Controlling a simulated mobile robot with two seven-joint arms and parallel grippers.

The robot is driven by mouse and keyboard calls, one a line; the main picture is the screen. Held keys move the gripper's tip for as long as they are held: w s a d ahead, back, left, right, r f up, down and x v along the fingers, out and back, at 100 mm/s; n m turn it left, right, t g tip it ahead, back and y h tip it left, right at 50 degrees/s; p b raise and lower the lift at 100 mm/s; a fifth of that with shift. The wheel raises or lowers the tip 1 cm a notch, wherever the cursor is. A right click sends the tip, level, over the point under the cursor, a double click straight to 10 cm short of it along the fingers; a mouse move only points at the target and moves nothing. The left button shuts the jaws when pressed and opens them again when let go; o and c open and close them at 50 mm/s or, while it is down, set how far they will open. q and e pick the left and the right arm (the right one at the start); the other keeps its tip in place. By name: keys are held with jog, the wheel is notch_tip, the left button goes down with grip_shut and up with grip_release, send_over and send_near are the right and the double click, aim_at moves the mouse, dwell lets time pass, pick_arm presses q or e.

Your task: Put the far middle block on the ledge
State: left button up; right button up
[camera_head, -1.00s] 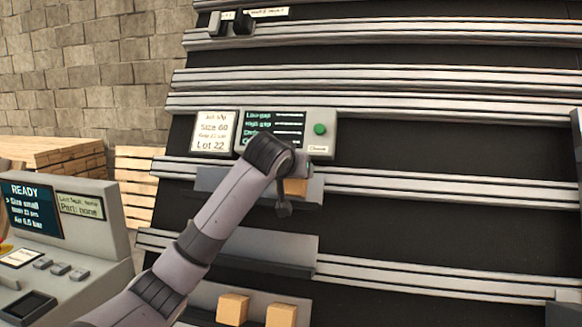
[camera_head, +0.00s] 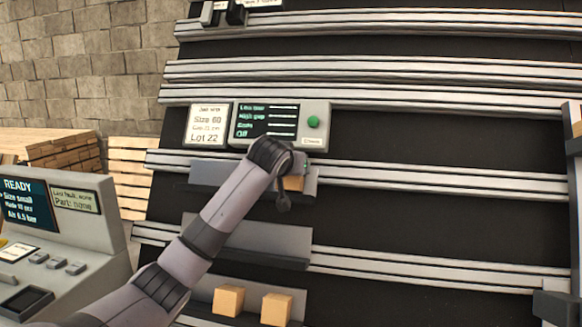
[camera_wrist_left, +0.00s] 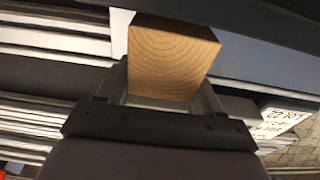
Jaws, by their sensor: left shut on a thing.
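My left gripper (camera_head: 292,178) is shut on a light wooden block (camera_head: 293,184) at the right part of the upper grey ledge (camera_head: 215,177), just below the control panel. In the left wrist view the block (camera_wrist_left: 170,60) sits between the two fingers (camera_wrist_left: 165,92), with its wood grain facing the camera. My wrist hides much of the block in the head view, so I cannot tell whether it touches the ledge. Two more wooden blocks, a left one (camera_head: 228,301) and a right one (camera_head: 276,309), stand on the lowest grey shelf. My right gripper is not in view.
The panel (camera_head: 313,140) with a green button and Lot 22 card is mounted just above. An empty grey ledge (camera_head: 262,240) lies between the upper ledge and lowest shelf. Metal rails (camera_head: 430,182) cross the dark frame. A console (camera_head: 85,235) stands at left.

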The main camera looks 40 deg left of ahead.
pick_arm(q)
jog(key=shift+w+a+f+p, duration=0.1)
jog(key=shift+w+a+p, duration=0.05)
jog(key=shift+w+p, duration=0.15)
dwell(0.4)
jog(key=shift+s+f, duration=0.15)
jog(key=shift+f, duration=0.15)
dwell(0.5)
jog(key=o, duration=1.1)
jog(key=shift+o, duration=0.2)
jog(key=shift+s, duration=0.15)
jog(key=v, duration=0.7)
jog(key=shift+b, duration=0.4)
